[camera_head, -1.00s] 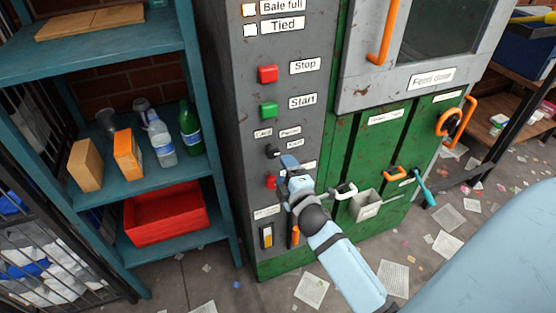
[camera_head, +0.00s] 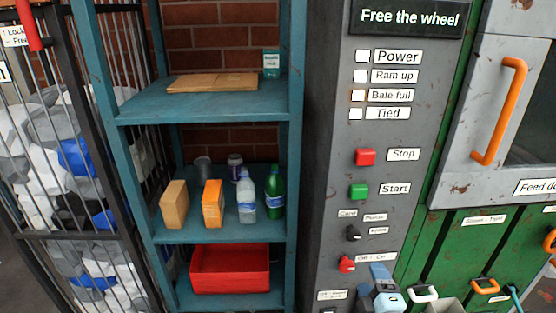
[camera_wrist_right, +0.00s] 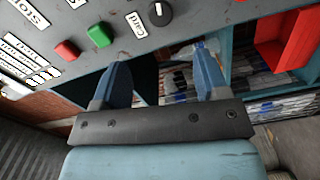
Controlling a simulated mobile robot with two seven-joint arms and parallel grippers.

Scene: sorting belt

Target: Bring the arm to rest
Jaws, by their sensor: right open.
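My right gripper (camera_head: 382,276) shows at the bottom edge of the head view, in front of the lower part of the grey control panel (camera_head: 325,160). In the right wrist view its two blue fingers (camera_wrist_right: 163,78) stand apart with nothing between them. The panel's red button (camera_wrist_right: 67,50), green button (camera_wrist_right: 99,35) and black knob (camera_wrist_right: 160,13) lie beyond the fingers. Most of my right arm is below the head view. My left gripper is not in view.
A teal shelf (camera_head: 200,106) stands left of the panel, holding boxes, bottles and a red bin (camera_head: 230,280). A barred cage (camera_head: 75,180) with bales is at far left. The green machine (camera_head: 455,235) with an orange-handled feed door (camera_head: 470,100) is at right.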

